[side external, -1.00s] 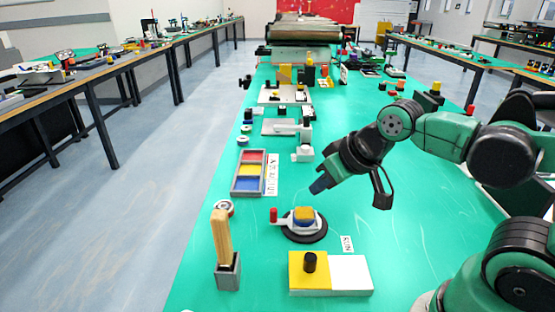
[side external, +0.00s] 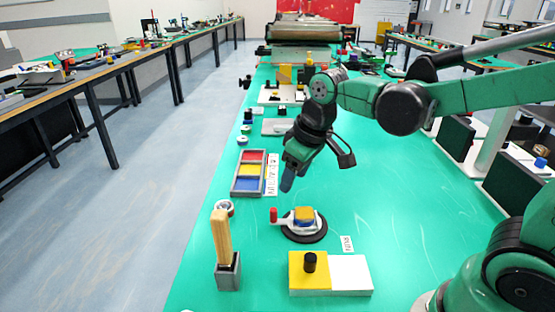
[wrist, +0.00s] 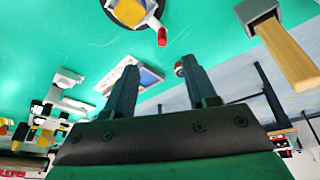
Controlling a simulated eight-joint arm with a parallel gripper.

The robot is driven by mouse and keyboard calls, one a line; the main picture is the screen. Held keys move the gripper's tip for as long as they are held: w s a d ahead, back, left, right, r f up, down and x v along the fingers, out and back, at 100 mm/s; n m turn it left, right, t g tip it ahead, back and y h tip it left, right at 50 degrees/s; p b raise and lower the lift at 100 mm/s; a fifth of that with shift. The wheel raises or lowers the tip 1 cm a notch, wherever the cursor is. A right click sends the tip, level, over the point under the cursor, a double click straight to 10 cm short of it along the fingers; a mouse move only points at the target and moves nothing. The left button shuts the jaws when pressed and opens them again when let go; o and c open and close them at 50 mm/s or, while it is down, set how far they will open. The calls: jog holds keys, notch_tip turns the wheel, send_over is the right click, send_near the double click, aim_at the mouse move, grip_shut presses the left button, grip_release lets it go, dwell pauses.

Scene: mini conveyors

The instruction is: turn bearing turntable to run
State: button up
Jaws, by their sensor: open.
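The bearing turntable is a black round base (side external: 305,236) with a white top plate carrying a yellow and blue block (side external: 304,214). A red knob (side external: 273,216) sticks out at its left. A small RUN label (side external: 347,243) lies at its front right. In the wrist view the turntable shows at the top edge, partly cut off, with its red knob (wrist: 162,37) pointing toward the jaws. My gripper (side external: 287,182) is above the table, behind the turntable and apart from it. In the wrist view my gripper (wrist: 159,70) is open with nothing between the fingers.
A tray of red, yellow and blue sections (side external: 248,173) lies left of my gripper. A wooden handle in a grey holder (side external: 222,240) stands front left. A yellow and white block with a black knob (side external: 330,273) is in front.

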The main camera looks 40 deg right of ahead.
aim_at(274, 210)
jog(key=w+f+n+g, duration=0.1)
jog(key=w+f, duration=0.1)
jog(key=w+f+n+g, duration=0.1)
jog(key=w+f+g, duration=0.1)
jog(key=f, duration=0.1)
jog(key=shift+w+a, duration=0.15)
jog(key=shift+w, duration=0.15)
jog(key=shift+w+f+g, duration=0.25)
jog(key=shift+f+g, duration=0.05)
jog(key=shift+f, duration=3)
grip_shut()
